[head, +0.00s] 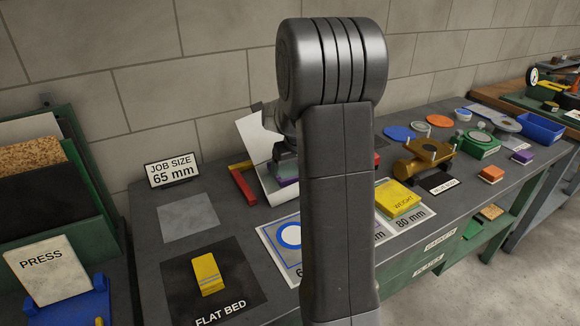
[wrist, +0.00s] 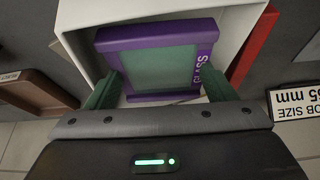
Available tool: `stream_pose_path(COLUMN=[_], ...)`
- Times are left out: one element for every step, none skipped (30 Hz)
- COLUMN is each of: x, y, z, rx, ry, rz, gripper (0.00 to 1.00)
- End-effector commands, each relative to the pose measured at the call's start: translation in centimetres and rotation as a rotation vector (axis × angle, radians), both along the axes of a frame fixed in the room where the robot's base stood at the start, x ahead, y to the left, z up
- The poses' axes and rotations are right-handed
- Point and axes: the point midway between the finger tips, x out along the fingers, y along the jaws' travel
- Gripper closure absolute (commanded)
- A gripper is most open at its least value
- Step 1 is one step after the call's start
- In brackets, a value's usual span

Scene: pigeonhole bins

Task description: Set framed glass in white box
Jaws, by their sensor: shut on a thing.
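The framed glass (wrist: 160,67) has a purple frame lettered GLASS around a grey-green pane. In the wrist view my gripper (wrist: 160,92) is shut on it, with a green finger at each side. The frame lies within the mouth of the white box (wrist: 78,17), whose walls show to its left, right and beyond it. I cannot tell whether it touches the box floor. In the head view the white box (head: 254,128) is partly hidden behind my arm, and only a bit of the purple frame (head: 287,182) shows.
A red piece (head: 243,187) stands beside the box. A JOB SIZE sign (head: 172,170) is at its left. A dark FLAT BED mat (head: 240,290) with a yellow block (head: 208,274) lies in front. A yellow WEIGHT block (head: 398,198) and a brass fixture (head: 425,160) are to the right.

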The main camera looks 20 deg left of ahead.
Motion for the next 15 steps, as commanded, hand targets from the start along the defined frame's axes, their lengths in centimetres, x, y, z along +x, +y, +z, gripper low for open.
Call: stream_pose_path(x=[0.01, 0.01, 0.01, 0.01, 0.01, 0.01, 0.01, 0.01, 0.01, 0.01, 0.01, 0.01, 0.01, 0.01, 0.01], y=[0.01, 0.01, 0.01, 0.01, 0.00, 0.00, -0.01, 0.00, 0.00, 0.00, 0.00, 0.00, 0.00, 0.00, 0.00], z=[0.03, 0.02, 0.02, 0.03, 0.04, 0.03, 0.02, 0.01, 0.01, 0.00, -0.01, -0.06, -0.13, -0.20, -0.32], rx=[0.001, 0.001, 0.001, 0.001, 0.001, 0.001, 0.001, 0.001, 0.001, 0.001, 0.001, 0.000, 0.000, 0.000, 0.000], ry=[-0.001, -0.001, -0.001, -0.001, -0.001, -0.001, -0.001, -0.001, -0.001, -0.001, -0.001, 0.000, 0.000, 0.000, 0.000], rz=[0.000, 0.000, 0.000, 0.000, 0.000, 0.000, 0.000, 0.000, 0.000, 0.000, 0.000, 0.000, 0.000, 0.000, 0.000], gripper=[0.49, 0.49, 0.49, 0.49, 0.49, 0.49, 0.49, 0.49, 0.49, 0.49, 0.49, 0.49, 0.49, 0.49, 0.49])
